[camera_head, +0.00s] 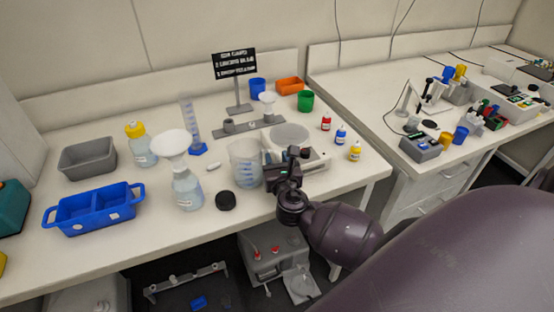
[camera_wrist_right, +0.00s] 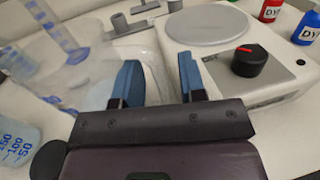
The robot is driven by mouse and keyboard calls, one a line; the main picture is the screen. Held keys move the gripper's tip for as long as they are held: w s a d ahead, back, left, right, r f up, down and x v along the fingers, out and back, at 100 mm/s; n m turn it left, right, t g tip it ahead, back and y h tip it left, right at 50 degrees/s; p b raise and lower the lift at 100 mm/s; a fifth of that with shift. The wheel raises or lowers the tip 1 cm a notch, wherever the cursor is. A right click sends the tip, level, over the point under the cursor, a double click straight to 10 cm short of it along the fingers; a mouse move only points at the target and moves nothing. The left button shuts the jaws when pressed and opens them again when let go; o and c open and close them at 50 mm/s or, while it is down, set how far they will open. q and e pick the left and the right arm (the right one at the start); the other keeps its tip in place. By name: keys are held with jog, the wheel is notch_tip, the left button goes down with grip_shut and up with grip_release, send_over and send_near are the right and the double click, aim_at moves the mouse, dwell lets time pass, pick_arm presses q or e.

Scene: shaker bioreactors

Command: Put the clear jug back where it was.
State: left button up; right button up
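The clear jug (camera_head: 244,165) with blue markings stands upright on the bench in the head view, just left of the stirrer plate. Its see-through wall (camera_wrist_right: 88,75) seems to fill the left middle of the right wrist view. My right gripper (camera_head: 278,172) is beside the jug's right side. In the wrist view its two blue fingers (camera_wrist_right: 160,82) are apart, with the left one against or over the jug's outline. I see nothing solid clamped between them; whether they touch the jug's edge or a handle I cannot tell. My left gripper is not in view.
The stirrer plate (camera_head: 313,161) with a black knob (camera_wrist_right: 250,60) is close on the right. A black cap (camera_head: 225,200), a funnel-topped bottle (camera_head: 187,192) and a blue measuring cylinder (camera_head: 193,130) stand left. Dye bottles (camera_head: 341,134) stand right. The bench front is mostly clear.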

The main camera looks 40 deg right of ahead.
jog(key=shift+r, duration=0.2)
jog(key=v, duration=1.2)
jog(key=s+a+f+m+g+y, duration=0.1)
jog(key=s+f+m, duration=0.4)
jog(key=m, duration=1)
jog(key=s+a+f+m+g+y, duration=0.2)
jog(key=s+f+m+y, duration=0.4)
jog(key=f+m, duration=0.4)
jog(key=m+g, duration=0.1)
jog(key=m, duration=0.4)
jog(key=shift+a+f+g, duration=0.15)
jog(key=shift+a+g, duration=0.15)
jog(key=shift+a, duration=0.05)
